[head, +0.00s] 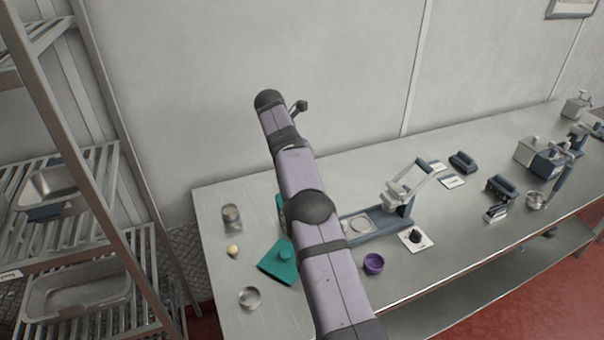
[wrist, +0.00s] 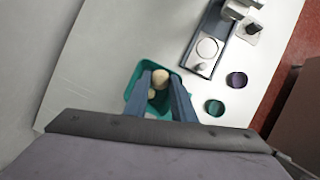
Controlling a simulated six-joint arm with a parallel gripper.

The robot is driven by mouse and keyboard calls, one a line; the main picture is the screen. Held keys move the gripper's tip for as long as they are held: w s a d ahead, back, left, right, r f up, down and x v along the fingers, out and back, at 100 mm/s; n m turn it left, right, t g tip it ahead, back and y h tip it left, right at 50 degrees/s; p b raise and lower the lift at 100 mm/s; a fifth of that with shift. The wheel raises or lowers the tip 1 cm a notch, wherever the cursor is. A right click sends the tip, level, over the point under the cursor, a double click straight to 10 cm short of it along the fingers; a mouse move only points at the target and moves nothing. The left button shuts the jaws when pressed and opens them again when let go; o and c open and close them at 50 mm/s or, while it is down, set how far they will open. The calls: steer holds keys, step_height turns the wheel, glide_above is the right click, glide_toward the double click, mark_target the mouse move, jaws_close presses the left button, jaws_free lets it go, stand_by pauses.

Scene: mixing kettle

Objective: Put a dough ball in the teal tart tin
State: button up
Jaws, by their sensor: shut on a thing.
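My gripper (wrist: 160,77) is shut on a pale dough ball (wrist: 161,79), held between the two finger ends. It is over a teal box (wrist: 131,92), where another pale ball (wrist: 152,94) shows lower down between the fingers. I cannot tell how far the held ball is above the box floor. The teal tart tin (wrist: 214,107) stands to the right of the box in the wrist view and looks empty. In the head view, my arm hides the gripper, the tin and most of the box.
A purple tin (wrist: 236,79) stands near the teal one and also shows in the head view (head: 373,263). A press (head: 398,197) stands behind it. A teal lid with a knob (head: 281,262), a small pale ball (head: 233,250), a metal jar (head: 231,216) and a metal tin (head: 249,297) are at left.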

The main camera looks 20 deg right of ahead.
steer(key=shift+s+d+f+m, duration=0.15)
steer(key=shift+s+f+m, duration=0.35)
steer(key=shift+m, duration=0.1)
steer(key=s+f+m+g, duration=0.1)
steer(key=s+m, duration=0.1)
steer(key=s+f+m+p, duration=0.1)
steer(key=s+f, duration=0.1)
steer(key=s, duration=0.1)
steer(key=s+f+m+g+p, duration=0.1)
steer(key=s+f+m, duration=0.1)
steer(key=s, duration=0.1)
steer(key=shift+d+f+m+g+y, duration=0.2)
steer(key=shift+d+m+g+y, duration=0.1)
steer(key=shift+d, duration=0.05)
steer(key=s+f+m+g+p, duration=0.1)
steer(key=s+f+m, duration=0.3)
steer(key=s, duration=0.7)
steer(key=shift+s+a+f+m+g, duration=0.15)
steer(key=shift+s+a+m+g, duration=0.1)
steer(key=shift+a+m+g, duration=0.3)
steer(key=shift+d+f, duration=0.1)
step_height(320, 180, down, 3)
steer(key=b, duration=0.3)
steer(key=shift+y, duration=0.3)
steer(key=shift+f, duration=0.5)
steer(key=shift+f, duration=0.35)
